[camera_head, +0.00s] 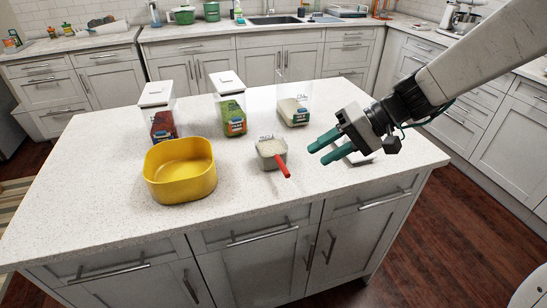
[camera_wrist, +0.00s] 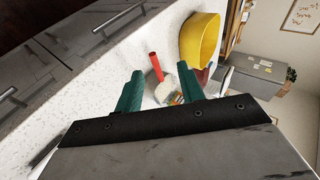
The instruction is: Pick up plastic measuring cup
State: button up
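The plastic measuring cup (camera_head: 271,150) is clear with a red handle and holds something pale. It stands on the island near its front middle, its handle pointing toward the front edge. In the wrist view, its red handle (camera_wrist: 156,66) shows between my fingers, and its body is partly hidden by the gripper. My gripper (camera_head: 316,154) has green fingers, is open and empty, and is to the right of the cup, apart from it. The fingers also show spread in the wrist view (camera_wrist: 160,92).
A yellow bowl (camera_head: 180,172) stands left of the cup. Behind are clear containers with red (camera_head: 163,125), green (camera_head: 234,115) and pale (camera_head: 293,110) contents; the pale one looks lidless. A white lid-like piece (camera_head: 359,158) lies partly hidden under my gripper. The front left of the countertop (camera_head: 80,210) is clear.

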jog(key=t+y, duration=0.1)
send_near(287, 156)
jog(key=s+a, duration=0.2)
jog(key=s, duration=0.1)
jog(key=shift+w+m, duration=0.3)
jog(key=shift+m, duration=0.1)
jog(key=x, duration=0.7)
jog(key=shift+a+r, duration=0.15)
jog(key=shift+a, duration=0.3)
grip_shut()
